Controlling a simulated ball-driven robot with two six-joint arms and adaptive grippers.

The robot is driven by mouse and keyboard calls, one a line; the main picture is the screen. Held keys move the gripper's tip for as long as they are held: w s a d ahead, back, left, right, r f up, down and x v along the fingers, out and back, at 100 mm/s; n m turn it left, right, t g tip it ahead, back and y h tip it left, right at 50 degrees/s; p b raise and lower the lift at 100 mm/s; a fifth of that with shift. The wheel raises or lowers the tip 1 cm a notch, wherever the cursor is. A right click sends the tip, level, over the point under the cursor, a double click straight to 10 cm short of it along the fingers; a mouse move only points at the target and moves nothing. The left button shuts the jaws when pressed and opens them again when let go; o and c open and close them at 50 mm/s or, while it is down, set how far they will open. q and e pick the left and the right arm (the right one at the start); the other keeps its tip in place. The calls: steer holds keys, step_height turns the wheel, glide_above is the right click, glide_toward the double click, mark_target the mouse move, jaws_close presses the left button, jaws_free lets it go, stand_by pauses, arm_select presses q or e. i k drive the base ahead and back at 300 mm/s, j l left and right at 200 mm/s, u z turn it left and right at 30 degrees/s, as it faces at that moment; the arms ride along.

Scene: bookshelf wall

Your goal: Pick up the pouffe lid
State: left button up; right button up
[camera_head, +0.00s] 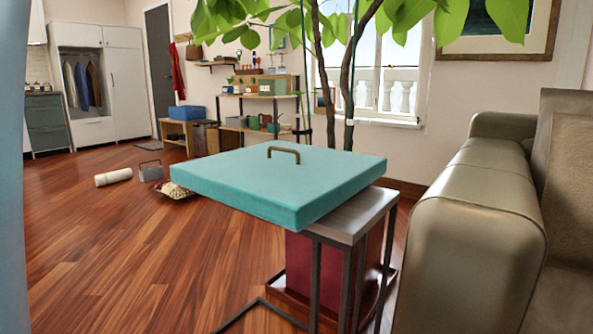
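The pouffe lid (270,182) is a flat, square teal slab with a small dark bronze handle (283,152) in the middle of its top. It lies on a small side table (361,213) with a grey top and thin dark metal legs. The lid sticks out well past the table's left side and looks level. Neither of my grippers is in view, and nothing is touching the handle.
A grey-green leather sofa (472,230) stands close on the right. A dark red planter (330,265) is behind the table legs, with a leafy plant (405,18) above. A white roll (113,177) lies on the wooden floor (100,260), which is mostly clear at left.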

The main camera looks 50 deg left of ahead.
mark_target(290, 187)
steer(key=u, duration=1.6)
